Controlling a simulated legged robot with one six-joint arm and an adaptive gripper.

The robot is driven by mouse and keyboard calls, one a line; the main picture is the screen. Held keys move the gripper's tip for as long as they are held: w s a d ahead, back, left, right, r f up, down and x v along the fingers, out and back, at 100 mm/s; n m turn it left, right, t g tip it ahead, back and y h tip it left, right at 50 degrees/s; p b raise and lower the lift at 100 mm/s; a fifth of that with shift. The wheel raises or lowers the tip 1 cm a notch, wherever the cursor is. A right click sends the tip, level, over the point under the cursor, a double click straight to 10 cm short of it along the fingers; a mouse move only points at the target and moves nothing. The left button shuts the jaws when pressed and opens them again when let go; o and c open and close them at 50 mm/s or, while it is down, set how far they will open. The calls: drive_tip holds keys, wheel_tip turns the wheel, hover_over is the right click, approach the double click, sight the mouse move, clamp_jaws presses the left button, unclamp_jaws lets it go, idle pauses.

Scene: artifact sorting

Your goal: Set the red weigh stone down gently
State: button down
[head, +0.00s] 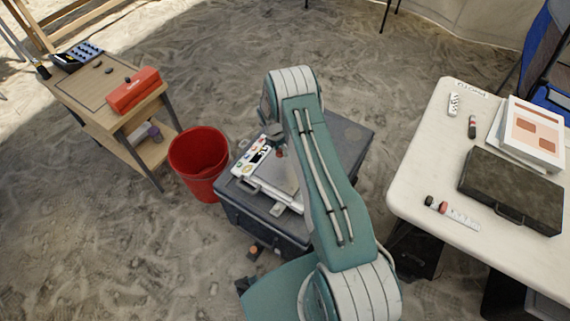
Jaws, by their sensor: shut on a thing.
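My gripper (274,136) is small in the head view and partly hidden behind my arm. It points down over the dark case in the middle and is shut on a small dark red piece, which I take for the red weigh stone (279,153). The stone sits at the fingertips, just above or at a pale grey flat device (277,178) on the case. I cannot tell whether it touches the surface. A white strip with coloured spots (250,158) lies along the device's left side.
The dark case (345,133) stands on sandy ground beside a red bucket (198,160). A wooden side table (85,85) with a red toolbox (134,91) is at left. A white table (415,180) at right bears a dark briefcase (512,190) and small pieces.

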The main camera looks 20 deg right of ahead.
sight(286, 168)
drive_tip(key=shift+s+d+f, duration=0.15)
drive_tip(key=shift+s+f, duration=0.6)
drive_tip(key=shift+f, duration=0.2)
drive_tip(key=f, duration=0.2)
drive_tip(key=s+f, duration=0.1)
drive_tip(key=shift+s+d+f, duration=0.1)
drive_tip(key=shift+d+f, duration=0.05)
drive_tip(key=shift+f, duration=0.6)
drive_tip(key=shift+c, duration=1.1)
unclamp_jaws()
